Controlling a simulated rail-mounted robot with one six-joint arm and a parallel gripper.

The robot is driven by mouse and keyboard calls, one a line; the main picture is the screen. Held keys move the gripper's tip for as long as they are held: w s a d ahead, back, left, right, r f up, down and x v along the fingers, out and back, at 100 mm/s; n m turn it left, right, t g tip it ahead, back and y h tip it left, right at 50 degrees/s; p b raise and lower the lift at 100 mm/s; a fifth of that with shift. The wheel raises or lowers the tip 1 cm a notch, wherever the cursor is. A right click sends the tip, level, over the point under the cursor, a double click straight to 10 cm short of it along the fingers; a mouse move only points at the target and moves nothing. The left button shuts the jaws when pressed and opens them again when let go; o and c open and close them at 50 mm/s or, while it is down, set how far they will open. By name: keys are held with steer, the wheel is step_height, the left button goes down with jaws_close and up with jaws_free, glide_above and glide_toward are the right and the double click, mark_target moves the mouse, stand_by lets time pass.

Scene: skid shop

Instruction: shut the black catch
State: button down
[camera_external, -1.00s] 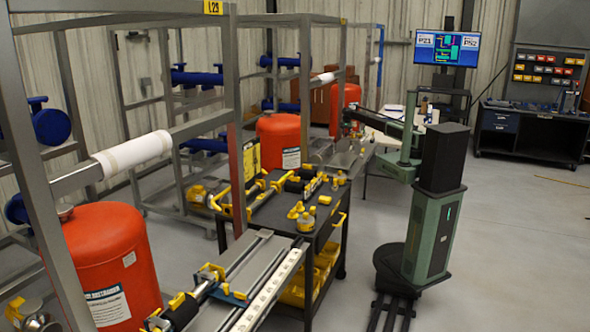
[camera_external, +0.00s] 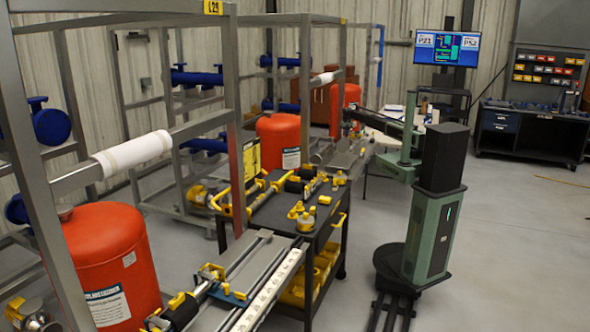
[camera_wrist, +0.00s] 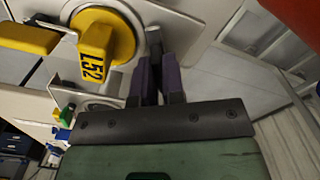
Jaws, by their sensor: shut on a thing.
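In the wrist view my gripper (camera_wrist: 158,75) reaches up with its two dark fingers close together. Their tips are closed on a small dark piece, the black catch (camera_wrist: 153,40), at the edge of a pale metal panel. The fingers hide most of the catch, so I cannot tell its angle. Just left of it is a yellow knob (camera_wrist: 97,40) marked L52. In the external view my gripper (camera_external: 347,127) is small and far off, by the far frame, and the catch cannot be made out there.
A yellow handle (camera_wrist: 28,38) juts out left of the knob. In the external view an orange tank (camera_external: 278,140) and a black cart (camera_external: 270,205) with yellow parts stand left of my arm. The floor to the right is open.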

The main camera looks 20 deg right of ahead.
steer(key=shift+n, duration=2.7)
steer(key=n, duration=0.5)
steer(key=shift+n, duration=0.3)
steer(key=c, duration=1.6)
jaws_free()
steer(key=shift+n, duration=0.4)
steer(key=o, duration=0.4)
